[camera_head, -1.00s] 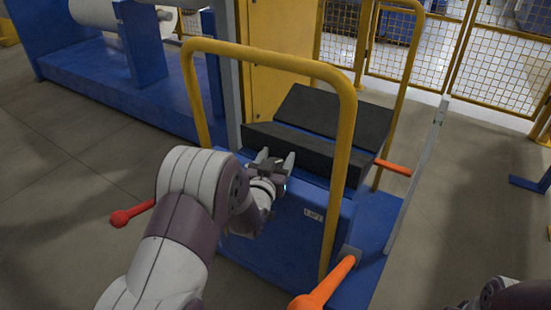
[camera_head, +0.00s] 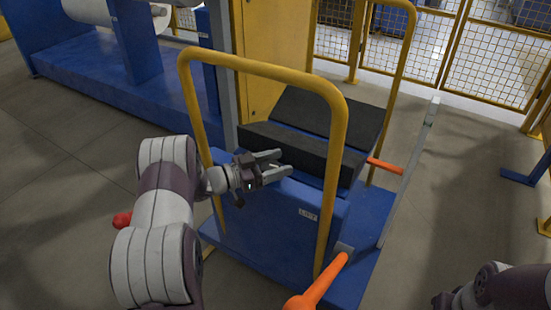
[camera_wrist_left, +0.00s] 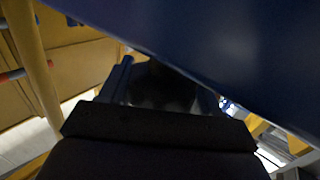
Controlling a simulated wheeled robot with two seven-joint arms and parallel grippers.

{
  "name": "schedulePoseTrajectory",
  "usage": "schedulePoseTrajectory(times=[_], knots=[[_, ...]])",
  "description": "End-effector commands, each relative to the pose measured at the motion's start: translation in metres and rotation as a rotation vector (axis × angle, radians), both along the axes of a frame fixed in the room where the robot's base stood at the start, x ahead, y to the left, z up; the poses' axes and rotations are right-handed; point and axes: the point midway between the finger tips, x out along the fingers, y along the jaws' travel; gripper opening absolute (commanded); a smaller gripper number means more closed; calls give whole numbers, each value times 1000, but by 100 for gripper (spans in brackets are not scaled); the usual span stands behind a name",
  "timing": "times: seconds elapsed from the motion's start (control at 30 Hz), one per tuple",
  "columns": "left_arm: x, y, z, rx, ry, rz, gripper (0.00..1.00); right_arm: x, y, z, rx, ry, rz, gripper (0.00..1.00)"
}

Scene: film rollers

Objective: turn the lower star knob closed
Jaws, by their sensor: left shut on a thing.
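My left gripper (camera_head: 276,167) is beside the upper edge of the blue cart housing (camera_head: 275,220), just left of the black pad. Its two grey fingers point right and stand a little apart, shut on a dark thing that hardly shows between them. In the left wrist view, a dark rounded thing (camera_wrist_left: 165,88) shows in the middle, beneath a large blue surface (camera_wrist_left: 230,45). I cannot tell its shape or whether it is the lower star knob. No star knob shows clearly in either view. My right gripper is out of view; only part of the right arm shows at bottom right.
A yellow tubular rail (camera_head: 265,66) arches over the cart near my left arm. Orange-red handles (camera_head: 320,282) stick out at the front and right (camera_head: 385,166). A black stepped pad (camera_head: 290,148) tops the cart. Yellow mesh fencing (camera_head: 480,55) stands behind. Grey floor is free at right.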

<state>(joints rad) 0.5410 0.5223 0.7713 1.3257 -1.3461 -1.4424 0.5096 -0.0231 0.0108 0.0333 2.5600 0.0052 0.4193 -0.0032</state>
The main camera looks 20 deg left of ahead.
Motion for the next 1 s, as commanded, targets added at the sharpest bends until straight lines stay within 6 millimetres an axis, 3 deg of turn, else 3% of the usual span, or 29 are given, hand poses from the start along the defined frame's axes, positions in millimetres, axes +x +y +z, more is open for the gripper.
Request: schedulePoseTrajectory(times=[0.33,0.9,0.93,1.0], knots=[[-2,-2,0,0,-1,-141,32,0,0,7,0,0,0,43],[-2,-3,0,1,-1,-169,32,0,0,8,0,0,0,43],[-2,-3,0,1,-1,-169,69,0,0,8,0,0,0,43],[-2,-3,0,1,-1,-169,83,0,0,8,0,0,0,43]])
